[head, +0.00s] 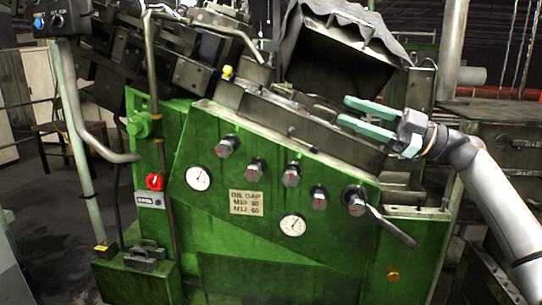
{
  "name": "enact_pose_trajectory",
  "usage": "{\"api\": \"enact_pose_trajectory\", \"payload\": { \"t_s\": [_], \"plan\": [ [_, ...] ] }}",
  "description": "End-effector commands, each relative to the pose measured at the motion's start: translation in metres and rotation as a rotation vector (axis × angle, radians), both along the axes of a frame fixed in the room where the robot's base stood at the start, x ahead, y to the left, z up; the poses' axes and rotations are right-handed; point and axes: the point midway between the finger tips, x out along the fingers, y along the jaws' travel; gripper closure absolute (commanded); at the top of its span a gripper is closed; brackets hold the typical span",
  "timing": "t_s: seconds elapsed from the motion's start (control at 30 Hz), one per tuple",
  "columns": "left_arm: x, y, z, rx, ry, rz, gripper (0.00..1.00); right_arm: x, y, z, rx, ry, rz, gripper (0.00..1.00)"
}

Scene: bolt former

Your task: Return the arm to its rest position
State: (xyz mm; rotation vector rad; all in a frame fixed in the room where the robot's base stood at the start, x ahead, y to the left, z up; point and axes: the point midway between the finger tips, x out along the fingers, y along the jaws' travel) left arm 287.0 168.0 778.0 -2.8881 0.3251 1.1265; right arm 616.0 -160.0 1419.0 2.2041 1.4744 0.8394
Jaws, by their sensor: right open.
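My right arm comes in from the right edge. My right gripper (342,111) has two pale green fingers, spread apart and empty. It points left, in front of the upper right part of the green bolt former (240,240), near its grey metal top. I cannot tell whether the fingers touch the machine. My left gripper does not show.
The machine's front carries several knobs (291,175), two dials (199,178), a red knob (155,181) and a dark lever (390,228) at the right. A grey hood (340,60) stands behind the gripper. A control box (62,18) on a post is at the left.

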Motion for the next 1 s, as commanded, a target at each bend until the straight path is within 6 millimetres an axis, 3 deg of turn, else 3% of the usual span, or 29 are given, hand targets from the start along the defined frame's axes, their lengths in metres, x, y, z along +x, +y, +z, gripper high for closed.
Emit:
{"api": "enact_pose_trajectory", "payload": {
  "t_s": [0.03,0.3,0.57,0.77,0.87,1.0],
  "plan": [
    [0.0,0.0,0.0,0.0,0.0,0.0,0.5,0.006,0.009,-0.027,0.041,0.018,-0.008,0.53],
    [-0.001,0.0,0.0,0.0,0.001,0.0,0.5,0.018,0.03,-0.149,0.243,0.111,-0.169,0.53],
    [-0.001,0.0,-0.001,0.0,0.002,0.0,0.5,0.001,0.029,-0.279,0.351,0.298,-0.417,0.53],
    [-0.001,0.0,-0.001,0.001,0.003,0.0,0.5,-0.037,0.02,-0.385,0.345,0.496,-0.633,0.53],
    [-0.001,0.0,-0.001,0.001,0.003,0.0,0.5,-0.068,0.014,-0.438,0.312,0.611,-0.735,0.53],
    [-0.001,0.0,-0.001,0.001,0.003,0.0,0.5,-0.122,0.006,-0.508,0.23,0.784,-0.866,0.53]
  ]
}}
